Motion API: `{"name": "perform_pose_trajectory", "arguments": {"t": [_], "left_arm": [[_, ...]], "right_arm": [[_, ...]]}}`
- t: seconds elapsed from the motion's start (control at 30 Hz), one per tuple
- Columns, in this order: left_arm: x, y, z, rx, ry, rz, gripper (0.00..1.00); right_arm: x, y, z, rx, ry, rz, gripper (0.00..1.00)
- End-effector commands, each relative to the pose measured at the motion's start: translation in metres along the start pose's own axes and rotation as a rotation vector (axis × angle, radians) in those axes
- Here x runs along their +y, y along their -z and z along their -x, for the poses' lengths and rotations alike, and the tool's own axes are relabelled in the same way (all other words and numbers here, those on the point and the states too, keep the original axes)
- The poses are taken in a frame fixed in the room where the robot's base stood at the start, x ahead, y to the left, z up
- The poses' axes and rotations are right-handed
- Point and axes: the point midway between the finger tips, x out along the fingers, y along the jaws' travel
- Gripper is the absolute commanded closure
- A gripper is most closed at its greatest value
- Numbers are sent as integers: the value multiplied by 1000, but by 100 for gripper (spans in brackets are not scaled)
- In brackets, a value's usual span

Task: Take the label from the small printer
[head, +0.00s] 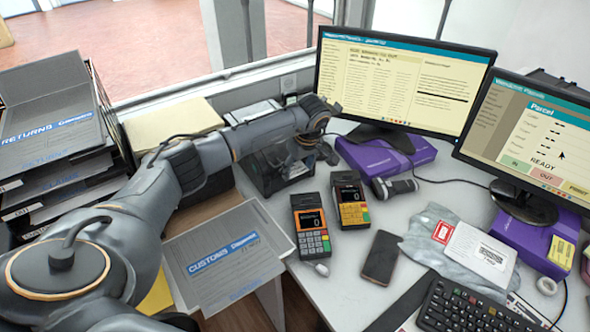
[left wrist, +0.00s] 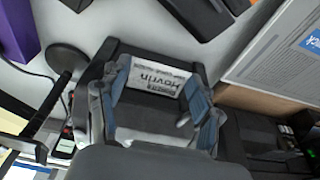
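The small printer (head: 268,178) is a dark box on the counter, left of the two card terminals; my left arm covers part of it. A white label with printed text (left wrist: 158,88) shows at the printer in the left wrist view, and a small pale part of it (head: 296,171) shows in the head view. My left gripper (head: 318,150) is at the printer's front. In the left wrist view the gripper (left wrist: 157,112) is open, its fingers apart on either side of the label. I cannot tell whether either finger touches it. My right gripper is not in view.
Two card terminals (head: 311,226) (head: 350,203), a phone (head: 381,257) and a grey parcel bag (head: 428,244) lie right of the printer. A customs folder (head: 222,262) lies in front. Two monitors (head: 397,85) (head: 533,140) stand behind, and a tray stack (head: 60,150) is left.

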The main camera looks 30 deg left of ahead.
Motion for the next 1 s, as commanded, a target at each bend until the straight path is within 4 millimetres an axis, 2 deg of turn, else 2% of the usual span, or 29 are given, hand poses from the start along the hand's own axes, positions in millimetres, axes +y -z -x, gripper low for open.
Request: {"name": "perform_pose_trajectory", "arguments": {"t": [0.37,0.83,1.0], "left_arm": [[0,0,2,0,1,0,46],[0,-3,29,0,-1,0,46],[0,-4,33,0,0,0,46]], "right_arm": [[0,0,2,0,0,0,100],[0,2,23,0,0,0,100],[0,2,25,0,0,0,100]]}}
